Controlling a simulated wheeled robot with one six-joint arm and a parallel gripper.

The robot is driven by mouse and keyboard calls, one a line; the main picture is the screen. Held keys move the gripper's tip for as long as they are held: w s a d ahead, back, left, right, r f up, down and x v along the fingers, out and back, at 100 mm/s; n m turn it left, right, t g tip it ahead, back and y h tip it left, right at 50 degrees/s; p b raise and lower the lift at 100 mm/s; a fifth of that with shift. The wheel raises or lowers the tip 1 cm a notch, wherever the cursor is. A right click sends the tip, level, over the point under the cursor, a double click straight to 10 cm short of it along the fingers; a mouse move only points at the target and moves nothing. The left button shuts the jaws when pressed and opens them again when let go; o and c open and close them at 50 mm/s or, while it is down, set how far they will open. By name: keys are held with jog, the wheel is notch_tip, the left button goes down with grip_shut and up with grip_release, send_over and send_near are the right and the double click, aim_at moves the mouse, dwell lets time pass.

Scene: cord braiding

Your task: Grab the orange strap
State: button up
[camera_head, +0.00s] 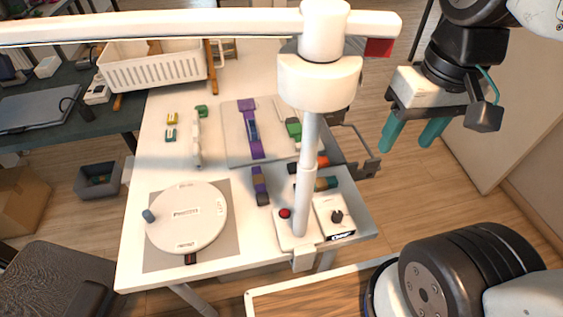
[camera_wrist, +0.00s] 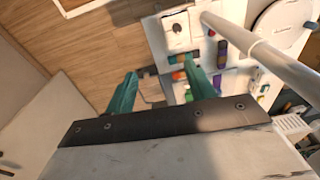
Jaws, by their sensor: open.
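A small orange piece (camera_head: 322,161), likely the orange strap, lies on the white table just right of the white post, which hides part of it. It also shows as a small orange patch (camera_wrist: 178,75) in the wrist view, close beside one finger in the picture. My gripper (camera_head: 412,132) is open and empty, with its two teal fingers apart. It hangs in the air right of the table, clear of the orange piece. The wrist view shows the spread fingers (camera_wrist: 160,68) pointing towards the floor and table edge.
A white lamp-like post (camera_head: 308,190) with a long overhead arm stands on the table near the orange piece. Purple straps (camera_head: 248,130), a round white disc (camera_head: 187,217) and a control box (camera_head: 334,217) share the table. Open floor lies right of the table.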

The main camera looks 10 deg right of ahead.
jog(key=w+a+f+m+g+y, duration=0.25)
jog(key=w+f+m, duration=0.2)
jog(key=w, duration=0.25)
jog(key=m+t+y, duration=0.1)
jog(key=m+y, duration=1)
jog(key=m, duration=0.2)
send_near(321, 159)
jog(key=a, duration=0.3)
jog(key=shift+s+a+f+h, duration=0.15)
jog(key=shift+s+f+h, duration=0.1)
jog(key=shift+s, duration=0.1)
jog(key=shift+t, duration=0.25)
jog(key=x, duration=0.7)
jog(key=shift+w+a+f, duration=0.15)
jog(key=shift+a+f, duration=0.1)
jog(key=shift+f, duration=0.1)
jog(key=shift+c, duration=0.3)
jog(key=c, duration=1)
